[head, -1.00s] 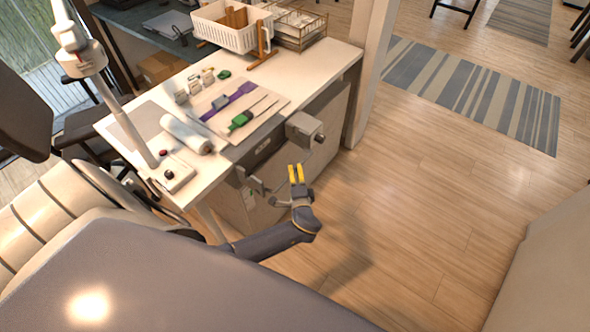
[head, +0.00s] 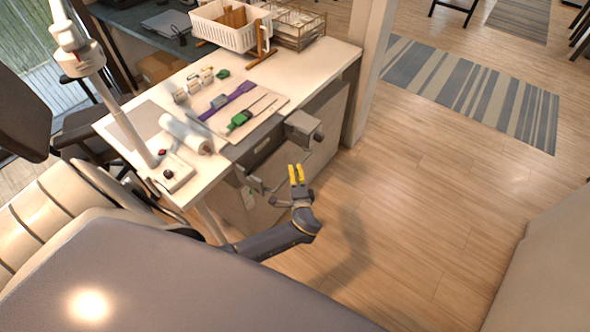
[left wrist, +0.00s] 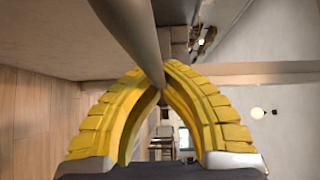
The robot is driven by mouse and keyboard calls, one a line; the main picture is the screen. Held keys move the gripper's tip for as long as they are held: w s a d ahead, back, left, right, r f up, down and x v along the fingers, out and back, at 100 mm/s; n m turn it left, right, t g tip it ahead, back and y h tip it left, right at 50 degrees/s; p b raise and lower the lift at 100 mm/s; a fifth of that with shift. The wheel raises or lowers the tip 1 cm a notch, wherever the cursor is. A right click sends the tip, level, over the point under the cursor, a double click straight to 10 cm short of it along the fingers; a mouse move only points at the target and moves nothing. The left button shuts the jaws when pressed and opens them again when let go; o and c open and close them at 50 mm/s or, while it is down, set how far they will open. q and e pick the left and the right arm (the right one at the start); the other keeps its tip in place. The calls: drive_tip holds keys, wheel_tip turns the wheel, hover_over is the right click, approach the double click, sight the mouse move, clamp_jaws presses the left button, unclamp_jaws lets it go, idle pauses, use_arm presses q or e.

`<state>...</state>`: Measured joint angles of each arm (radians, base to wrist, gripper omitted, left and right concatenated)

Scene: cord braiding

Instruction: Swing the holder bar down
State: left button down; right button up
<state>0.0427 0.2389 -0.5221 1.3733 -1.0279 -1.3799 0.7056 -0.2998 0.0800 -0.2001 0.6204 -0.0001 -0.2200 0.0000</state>
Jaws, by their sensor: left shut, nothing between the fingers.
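The holder bar (left wrist: 138,35) shows in the left wrist view as a thick grey rod. It runs from the top edge down to the tips of my left gripper (left wrist: 160,78). The yellow fingers are bowed together there, with nothing clearly held between them; whether the tips touch the bar I cannot tell. In the head view my left gripper (head: 297,174) points up in front of the table's front side. It is just below a grey box-shaped mount (head: 304,127) at the table edge. A thin bar slants near the fingertips. My right gripper is not in view.
The white table (head: 330,66) holds a board with purple and green tools (head: 240,110), a white roll (head: 187,133), a white basket (head: 232,28) and a lamp stand with a red button. Open wooden floor (head: 420,190) lies to the right of the table.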

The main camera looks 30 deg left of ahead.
use_arm(q)
drive_tip(key=shift+s+a+f+m+t+y, duration=0.1)
drive_tip(key=shift+f+m+t+y, duration=0.2)
drive_tip(key=shift+f+m+t, duration=0.45)
drive_tip(key=shift+w+a+f+m+t+y, duration=0.1)
drive_tip(key=shift+f+m+t+y, duration=0.2)
drive_tip(key=shift+m+t, duration=0.85)
drive_tip(key=shift+s+f+m+t+y, duration=0.1)
drive_tip(key=shift+f+m+t+y, duration=0.35)
drive_tip(key=shift+m, duration=0.85)
drive_tip(key=shift+f+t+h, duration=0.15)
drive_tip(key=shift+t+h, duration=0.1)
drive_tip(key=c, duration=1.8)
unclamp_jaws()
drive_tip(key=shift+a, duration=0.1)
drive_tip(key=o, duration=0.3)
drive_tip(key=shift+d, duration=0.25)
